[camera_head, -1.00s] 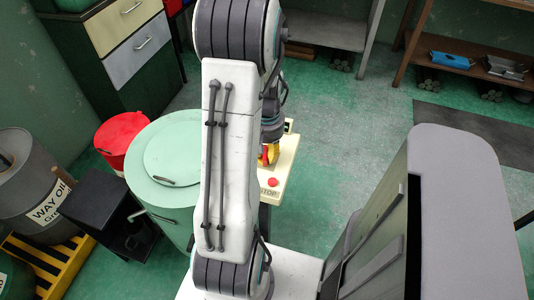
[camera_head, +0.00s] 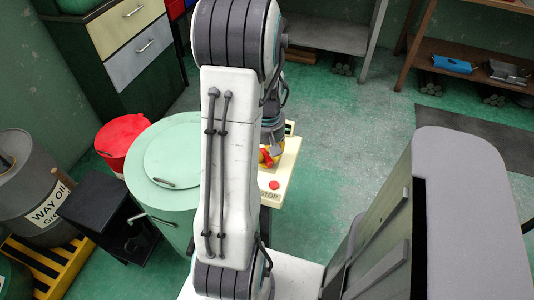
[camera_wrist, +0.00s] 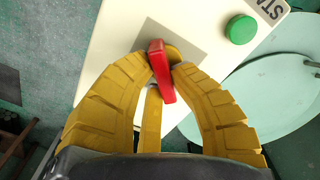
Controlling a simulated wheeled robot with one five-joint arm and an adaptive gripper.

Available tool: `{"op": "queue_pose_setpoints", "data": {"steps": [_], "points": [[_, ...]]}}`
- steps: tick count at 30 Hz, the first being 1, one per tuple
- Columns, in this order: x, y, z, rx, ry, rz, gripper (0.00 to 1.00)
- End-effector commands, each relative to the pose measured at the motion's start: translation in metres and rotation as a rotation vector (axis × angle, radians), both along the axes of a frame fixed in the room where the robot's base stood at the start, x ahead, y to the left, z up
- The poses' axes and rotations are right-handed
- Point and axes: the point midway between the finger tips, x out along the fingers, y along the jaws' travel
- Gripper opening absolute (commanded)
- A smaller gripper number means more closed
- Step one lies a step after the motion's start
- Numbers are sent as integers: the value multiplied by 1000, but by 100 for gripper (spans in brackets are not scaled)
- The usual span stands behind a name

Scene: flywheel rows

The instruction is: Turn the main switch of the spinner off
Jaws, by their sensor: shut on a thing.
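The spinner is a mint-green drum (camera_head: 150,190) with a round lid, left of my arm in the head view. Its cream control panel (camera_head: 284,172) stands to the right of the drum. The main switch is a red handle (camera_wrist: 162,75) on a grey square plate (camera_wrist: 194,44) in the wrist view; it also shows in the head view (camera_head: 266,157). My gripper (camera_wrist: 164,62) has yellow fingers shut around the red handle. The handle lies slightly slanted in the wrist view.
A green button (camera_wrist: 240,30) is beside the switch in the wrist view. A red stop button (camera_head: 274,185) sits at the panel's near end. A large grey machine cover (camera_head: 470,200) stands to the right. A red bucket (camera_head: 118,140) and a black stand (camera_head: 100,212) are at the left.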

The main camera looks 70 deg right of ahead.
Motion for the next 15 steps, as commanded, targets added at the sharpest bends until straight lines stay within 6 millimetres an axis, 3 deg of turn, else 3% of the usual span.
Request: {"op": "queue_pose_setpoints", "data": {"steps": [9,10,15], "points": [[0,2,-1,6,1,2,0],[0,2,-1,6,1,2,22],[0,1,-1,4,1,1,38]]}}
